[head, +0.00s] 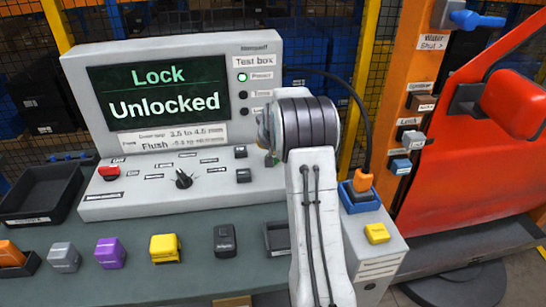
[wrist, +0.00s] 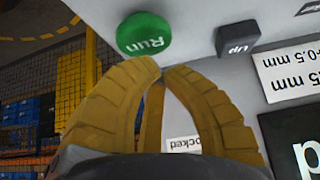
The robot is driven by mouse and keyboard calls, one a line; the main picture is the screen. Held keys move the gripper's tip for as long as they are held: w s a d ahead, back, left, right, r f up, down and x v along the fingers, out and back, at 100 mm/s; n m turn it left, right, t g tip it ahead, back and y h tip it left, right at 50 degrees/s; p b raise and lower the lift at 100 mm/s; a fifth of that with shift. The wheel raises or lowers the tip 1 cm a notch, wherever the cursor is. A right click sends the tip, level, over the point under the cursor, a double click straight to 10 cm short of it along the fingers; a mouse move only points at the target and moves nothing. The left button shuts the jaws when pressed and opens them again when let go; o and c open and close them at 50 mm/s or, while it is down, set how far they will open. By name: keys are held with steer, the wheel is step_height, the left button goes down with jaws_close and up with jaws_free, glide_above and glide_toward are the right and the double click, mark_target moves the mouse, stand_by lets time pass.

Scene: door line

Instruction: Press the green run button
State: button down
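The green run button (wrist: 144,34) is round, marked "Run", and sits on the light grey face of the test box (head: 252,205). It shows upside down near the top of the wrist view. My gripper (wrist: 161,68) has yellow-brown ribbed fingers whose tips come together just below the button's edge in that view. Nothing is held between them. I cannot tell whether the tips touch the button. In the head view my arm covers most of the button's area, and only a sliver of green shows beside my wrist.
A dark "Up" key (wrist: 238,37) sits beside the run button. The box also has a red switch (head: 109,172), a black knob (head: 184,179) and a screen (head: 157,93) reading "Lock Unlocked". Several coloured blocks stand in front. A red door (head: 480,150) is at right.

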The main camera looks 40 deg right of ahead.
steer(key=shift+f+b, duration=1)
stand_by(1.2)
steer(key=shift+r, duration=0.15)
stand_by(0.3)
steer(key=shift+r+p, duration=0.65)
steer(key=shift+r, duration=0.25)
steer(key=shift+r, duration=0.1)
steer(key=shift+r+p, duration=1.65)
steer(key=shift+r, duration=0.7)
step_height(320, 180, up, 9)
steer(key=p, duration=0.6)
steer(key=shift+r, duration=0.2)
